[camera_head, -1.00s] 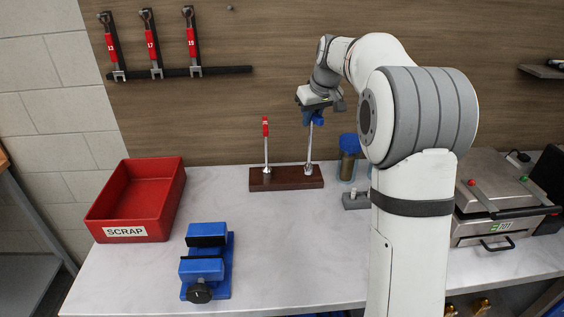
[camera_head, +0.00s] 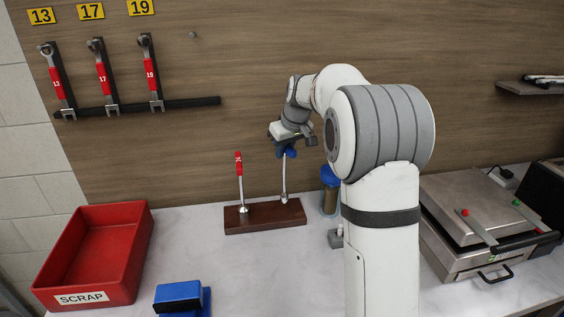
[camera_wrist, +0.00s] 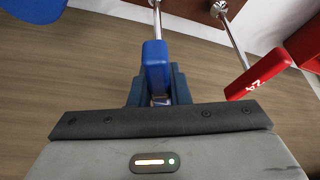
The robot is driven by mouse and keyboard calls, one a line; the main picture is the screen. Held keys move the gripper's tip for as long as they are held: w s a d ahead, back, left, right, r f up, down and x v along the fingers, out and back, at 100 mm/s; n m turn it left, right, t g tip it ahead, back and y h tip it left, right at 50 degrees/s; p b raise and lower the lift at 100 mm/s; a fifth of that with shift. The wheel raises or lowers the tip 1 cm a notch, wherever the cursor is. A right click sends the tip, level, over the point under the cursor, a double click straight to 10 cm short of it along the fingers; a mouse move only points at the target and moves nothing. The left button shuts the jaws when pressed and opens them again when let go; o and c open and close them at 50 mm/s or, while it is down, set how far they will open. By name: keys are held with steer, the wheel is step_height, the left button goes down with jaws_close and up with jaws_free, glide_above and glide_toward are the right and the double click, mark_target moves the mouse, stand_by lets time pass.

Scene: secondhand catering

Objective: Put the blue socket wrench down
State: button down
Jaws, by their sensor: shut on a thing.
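The blue socket wrench (camera_head: 285,178) stands upright, its metal shaft reaching down to a dark wooden block (camera_head: 262,226) on the bench. Its lower end meets the block's right part; I cannot tell whether it is seated in a hole. My gripper (camera_head: 289,151) is shut on its blue handle at the top. The wrist view shows the blue handle (camera_wrist: 155,66) between my two fingers (camera_wrist: 158,90). A red-handled socket wrench (camera_head: 239,178) stands upright on the block's left part. Its red handle (camera_wrist: 255,76) shows to the right in the wrist view.
A blue-lidded jar (camera_head: 330,190) stands right of the block. A red SCRAP bin (camera_head: 128,240) and a blue vise (camera_head: 180,296) are at the left. A metal press (camera_head: 470,222) is at the right. Several wrenches hang on a wall rack (camera_head: 135,108). Bench in front of the block is clear.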

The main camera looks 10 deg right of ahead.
mark_target(285, 158)
steer(key=shift+f, duration=1.6)
steer(key=shift+s, duration=0.1)
steer(key=shift+f, duration=0.15)
steer(key=c, duration=1.4)
jaws_free()
steer(key=shift+o, duration=0.2)
steer(key=b+v, duration=0.1)
steer(key=v, duration=1.1)
steer(key=shift+s, duration=0.15)
steer(key=s+f+m, duration=0.2)
steer(key=s+f, duration=0.4)
steer(key=s, duration=1.1)
steer(key=s+a+f+m+h, duration=0.1)
steer(key=s+f, duration=0.4)
steer(key=s, duration=1.2)
steer(key=shift+a+f+m+g+h, duration=0.3)
steer(key=shift+f+m+g, duration=0.1)
steer(key=shift+m, duration=0.4)
